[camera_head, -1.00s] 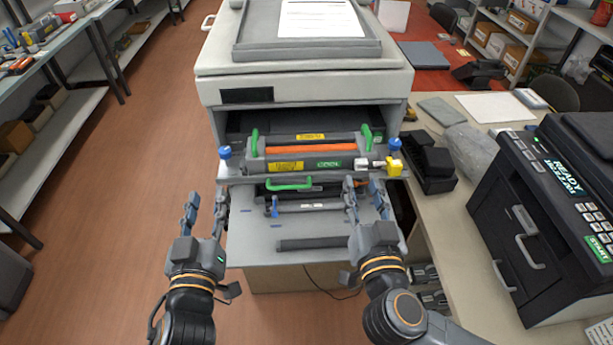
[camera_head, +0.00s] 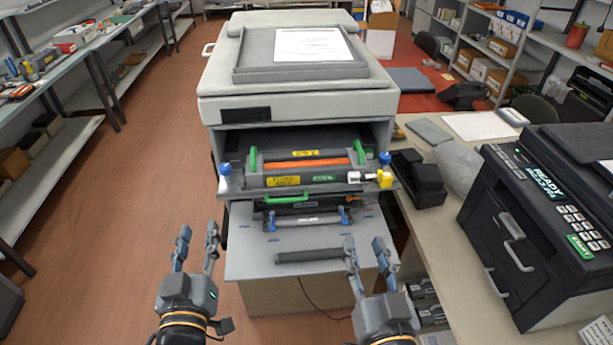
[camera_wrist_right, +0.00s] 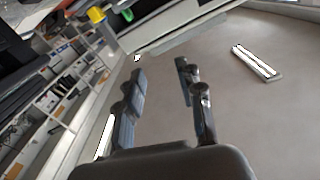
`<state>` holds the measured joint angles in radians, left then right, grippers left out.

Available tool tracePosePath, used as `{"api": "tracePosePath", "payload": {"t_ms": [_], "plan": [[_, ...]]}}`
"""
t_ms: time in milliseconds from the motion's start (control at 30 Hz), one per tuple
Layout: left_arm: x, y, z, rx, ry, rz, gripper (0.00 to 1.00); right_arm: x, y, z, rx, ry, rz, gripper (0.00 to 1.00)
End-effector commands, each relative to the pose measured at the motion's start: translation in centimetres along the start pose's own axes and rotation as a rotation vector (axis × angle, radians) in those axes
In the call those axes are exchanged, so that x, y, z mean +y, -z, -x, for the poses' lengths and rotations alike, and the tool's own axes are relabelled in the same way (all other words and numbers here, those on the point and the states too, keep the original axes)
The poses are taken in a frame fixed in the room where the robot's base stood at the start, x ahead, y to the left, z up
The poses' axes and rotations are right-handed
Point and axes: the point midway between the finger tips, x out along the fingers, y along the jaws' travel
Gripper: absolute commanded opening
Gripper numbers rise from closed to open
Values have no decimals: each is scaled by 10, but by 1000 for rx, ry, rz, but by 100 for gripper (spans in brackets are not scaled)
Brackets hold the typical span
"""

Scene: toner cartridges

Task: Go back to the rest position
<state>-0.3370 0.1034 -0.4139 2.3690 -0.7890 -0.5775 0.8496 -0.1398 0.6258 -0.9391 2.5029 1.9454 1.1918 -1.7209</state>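My left gripper (camera_head: 196,250) is in the head view at the lower left, left of the printer's lowered front door. Its fingers are apart and nothing is between them. My right gripper (camera_head: 366,255) is in front of the door's right part, also with fingers apart and empty. The right wrist view shows its two open fingers (camera_wrist_right: 161,90) with no object between them. The grey printer (camera_head: 297,105) stands open ahead of both grippers. A cartridge unit (camera_head: 300,172) with green handles, an orange strip and yellow labels sits in its opening.
The grey door (camera_head: 290,240) juts toward me with a dark bar (camera_head: 310,255) on it. A table on the right carries a black machine (camera_head: 535,215), black boxes (camera_head: 417,180) and a clear bag (camera_head: 458,160). Shelves (camera_head: 90,60) line the left.

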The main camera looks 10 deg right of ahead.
Motion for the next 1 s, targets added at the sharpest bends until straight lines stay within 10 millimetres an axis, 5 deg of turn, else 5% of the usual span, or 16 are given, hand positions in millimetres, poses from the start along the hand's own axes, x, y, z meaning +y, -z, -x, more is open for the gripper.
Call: {"api": "tracePosePath", "payload": {"t_ms": [333, 467, 567, 767, 867, 1000], "plan": [[0, 0, 0, -1, 0, 0, 36, 0, 0, -1, 1, 0, 1, 37], [-2, -22, -4, -35, -1, -19, 36, 1, -8, -7, 30, -4, 7, 37], [-6, -72, -12, -115, -6, -61, 36, 3, -25, -20, 95, 0, 26, 37], [-30, -220, -13, -360, -22, -172, 36, 6, -93, -55, 210, 75, 125, 37], [-48, -294, -1, -487, -30, -217, 36, 11, -143, -68, 198, 135, 192, 37], [-77, -393, 30, -663, -38, -267, 36, 27, -234, -78, 89, 217, 284, 37]]}}
